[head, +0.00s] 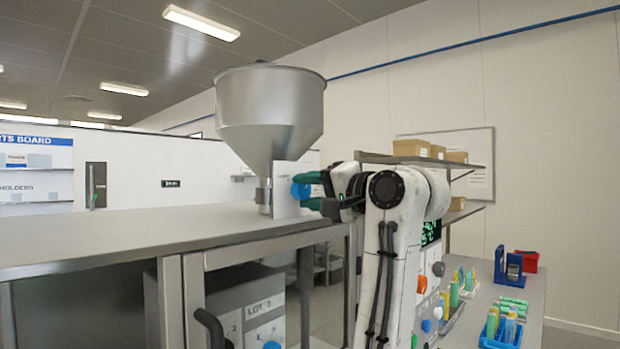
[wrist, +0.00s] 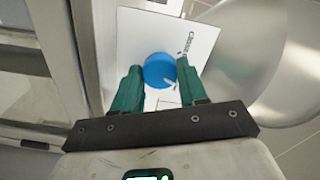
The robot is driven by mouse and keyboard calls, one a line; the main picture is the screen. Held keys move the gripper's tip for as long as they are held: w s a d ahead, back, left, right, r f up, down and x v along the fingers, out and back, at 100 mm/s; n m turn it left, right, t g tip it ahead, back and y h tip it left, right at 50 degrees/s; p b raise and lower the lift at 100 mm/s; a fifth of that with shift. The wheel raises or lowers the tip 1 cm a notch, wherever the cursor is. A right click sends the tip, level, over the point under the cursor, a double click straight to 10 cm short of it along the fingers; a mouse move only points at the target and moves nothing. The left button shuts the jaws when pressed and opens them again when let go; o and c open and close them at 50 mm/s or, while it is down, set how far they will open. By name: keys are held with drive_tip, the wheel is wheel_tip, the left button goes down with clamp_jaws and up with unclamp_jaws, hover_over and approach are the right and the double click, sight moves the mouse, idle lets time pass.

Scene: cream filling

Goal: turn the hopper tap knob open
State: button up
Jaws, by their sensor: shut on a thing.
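The steel hopper (head: 270,110) stands on the counter, with its cone narrowing to a short spout (head: 264,192). Beside the spout is a white plate (head: 284,180) carrying the blue tap knob (head: 299,190). My gripper (head: 309,190) reaches in from the right with green fingers. In the wrist view the round blue knob (wrist: 159,70) sits between the green fingertips of my gripper (wrist: 160,76), which are shut on it. A white pointer mark shows at the knob's lower right. The plate (wrist: 188,38) bears printed text, partly hidden. The hopper's curved wall (wrist: 275,60) is at the right.
The metal counter (head: 150,235) runs left and is mostly bare. A grey cabinet (head: 245,310) is below it. At right, a bench has a blue rack (head: 500,330), a red bin (head: 526,262) and a blue holder (head: 508,266). Shelves with cardboard boxes (head: 411,147) are behind my arm.

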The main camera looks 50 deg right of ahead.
drive_tip(key=m+p, duration=0.2)
drive_tip(key=m, duration=0.1)
drive_tip(key=shift+r, duration=0.1)
drive_tip(key=shift+d+m+p, duration=0.1)
drive_tip(key=shift+m+p, duration=0.4)
drive_tip(key=shift+m, duration=0.2)
drive_tip(key=shift+f, duration=0.2)
drive_tip(key=o, duration=1.1)
drive_tip(key=shift+c, duration=0.2)
drive_tip(key=s+b, duration=0.3)
drive_tip(key=s, duration=0.7)
drive_tip(key=shift+s+d, duration=0.15)
drive_tip(key=shift+s, duration=0.25)
drive_tip(key=shift+s, duration=0.1)
